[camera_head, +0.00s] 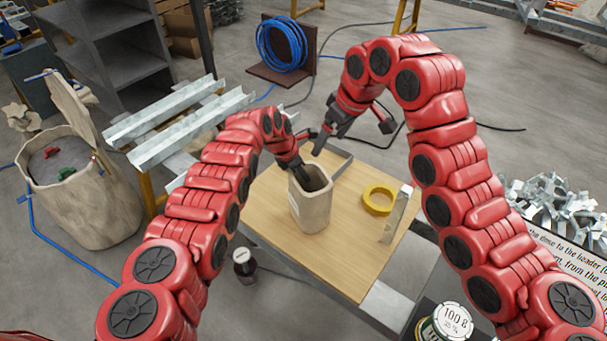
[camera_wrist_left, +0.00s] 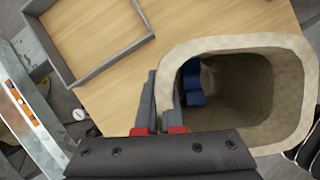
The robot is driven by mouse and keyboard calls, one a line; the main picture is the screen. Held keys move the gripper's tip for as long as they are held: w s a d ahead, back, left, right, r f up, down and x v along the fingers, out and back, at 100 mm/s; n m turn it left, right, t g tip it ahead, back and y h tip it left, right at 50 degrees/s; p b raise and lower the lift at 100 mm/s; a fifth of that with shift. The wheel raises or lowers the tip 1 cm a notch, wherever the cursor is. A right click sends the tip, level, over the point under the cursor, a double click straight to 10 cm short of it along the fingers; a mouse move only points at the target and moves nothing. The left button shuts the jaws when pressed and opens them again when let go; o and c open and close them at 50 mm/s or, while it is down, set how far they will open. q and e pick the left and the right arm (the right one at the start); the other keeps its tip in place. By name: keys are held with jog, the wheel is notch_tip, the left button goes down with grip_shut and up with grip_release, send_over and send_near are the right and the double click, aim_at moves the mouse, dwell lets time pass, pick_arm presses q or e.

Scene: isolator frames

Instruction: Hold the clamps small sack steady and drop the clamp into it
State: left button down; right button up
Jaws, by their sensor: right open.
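The small sack (camera_head: 312,212), beige with an open top, stands upright on the wooden table. My left gripper (camera_head: 302,174) is at its rim. In the left wrist view the small sack (camera_wrist_left: 290,90) has one finger of my left gripper (camera_wrist_left: 162,95) outside its wall and the other inside, shut on the wall. A blue clamp (camera_wrist_left: 192,82) lies inside the sack, beside the inner finger; its lower part is hidden. My right gripper (camera_head: 318,148) is open above the table behind the sack, with nothing seen in it.
A yellow tape roll (camera_head: 378,200) and an upright metal piece (camera_head: 397,214) stand right of the sack on the table (camera_head: 345,262). A grey-edged tray (camera_wrist_left: 105,66) lies beside the sack. A large sack (camera_head: 85,205) with red and green items stands at left.

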dwell(0.3)
pick_arm(q)
jog(key=c, duration=1)
grip_release()
jog(key=shift+o, duration=0.2)
jog(key=v, duration=1.2)
jog(key=shift+s+f, duration=0.1)
